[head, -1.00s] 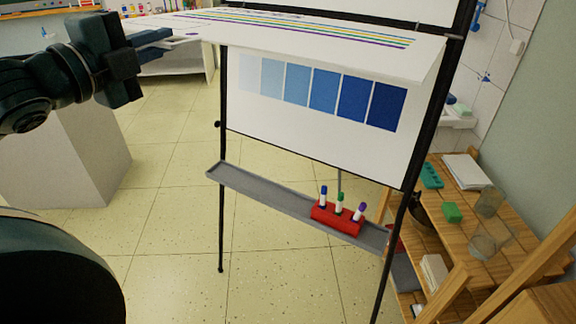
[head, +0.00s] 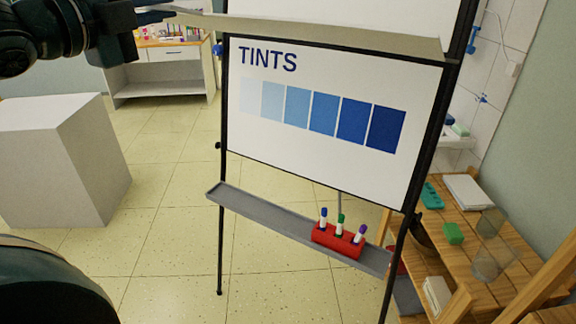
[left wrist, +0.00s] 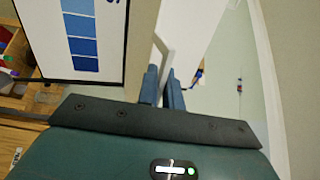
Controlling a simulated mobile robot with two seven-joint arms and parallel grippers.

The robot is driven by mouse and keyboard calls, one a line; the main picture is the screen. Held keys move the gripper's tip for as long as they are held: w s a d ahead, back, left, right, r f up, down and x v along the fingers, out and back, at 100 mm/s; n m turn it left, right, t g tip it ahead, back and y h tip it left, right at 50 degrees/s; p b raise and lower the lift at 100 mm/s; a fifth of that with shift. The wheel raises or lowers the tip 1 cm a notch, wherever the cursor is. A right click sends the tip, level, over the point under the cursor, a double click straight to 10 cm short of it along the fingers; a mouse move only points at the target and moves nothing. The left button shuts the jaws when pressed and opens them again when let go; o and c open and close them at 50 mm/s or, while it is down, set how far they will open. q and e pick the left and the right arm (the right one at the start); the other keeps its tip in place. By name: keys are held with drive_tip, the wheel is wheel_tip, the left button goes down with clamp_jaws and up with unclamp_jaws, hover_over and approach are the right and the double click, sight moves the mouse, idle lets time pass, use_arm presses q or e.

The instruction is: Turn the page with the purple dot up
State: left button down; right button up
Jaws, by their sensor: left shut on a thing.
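My left gripper (head: 160,13) is at the upper left of the head view, shut on the edge of a raised page (head: 320,36). The page spans the easel's width and is seen nearly edge-on, with its grey-beige underside showing. In the left wrist view the gripper's two fingers (left wrist: 163,88) pinch the page's edge. Under the page, a white sheet (head: 260,140) headed "TINTS" with a row of blue squares lies flat on the easel; it also shows in the left wrist view (left wrist: 50,30). No purple dot is visible. My right gripper is out of view.
A grey easel tray (head: 260,205) holds a red marker holder (head: 337,241) with several markers. A wooden shelf (head: 500,240) with glass jars stands close at right. A white plinth (head: 60,160) stands at left. The floor between is clear.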

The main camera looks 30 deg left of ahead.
use_arm(q)
drive_tip(key=shift+w+d+r, duration=0.1)
drive_tip(key=shift+r, duration=0.55)
drive_tip(key=w+r, duration=0.3)
drive_tip(key=r, duration=0.5)
drive_tip(key=shift+w+d+r, duration=0.15)
drive_tip(key=shift+w+r, duration=0.1)
drive_tip(key=shift+r, duration=0.1)
drive_tip(key=w+r, duration=0.5)
drive_tip(key=r, duration=0.3)
drive_tip(key=shift+w+d, duration=0.15)
drive_tip(key=shift+d, duration=0.05)
idle(0.5)
